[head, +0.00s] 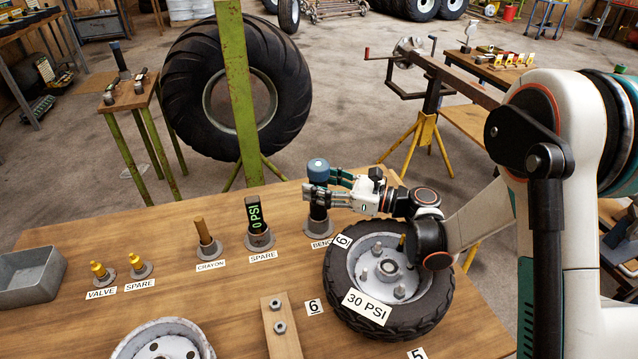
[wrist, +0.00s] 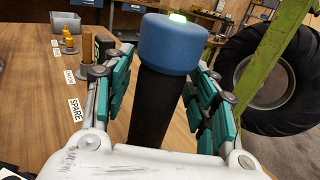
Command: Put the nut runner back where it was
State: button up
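The nut runner (head: 318,168), a dark upright tool with a blue cap, stands at the holder (head: 319,227) whose label is partly hidden and reads "BENC". Its lower end is at the holder's mouth; whether it is fully seated is not clear. In the wrist view the nut runner (wrist: 157,105) is upright between the two teal-padded fingers of my gripper (wrist: 163,88), just under the blue cap, with a green light on top.
A wheel marked "30 PSI" (head: 415,322) lies just right of and nearer than the holder. A green post (head: 238,100) rises behind the bench.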

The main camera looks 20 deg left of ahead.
dwell(0.3)
jog(key=shift+d+r, duration=0.1)
jog(key=shift+r, duration=0.05)
jog(key=s+d+p, duration=0.1)
jog(key=d+p, duration=0.2)
jog(key=d, duration=0.8)
jog(key=shift+d+p, duration=0.4)
jog(key=shift+r, duration=0.1)
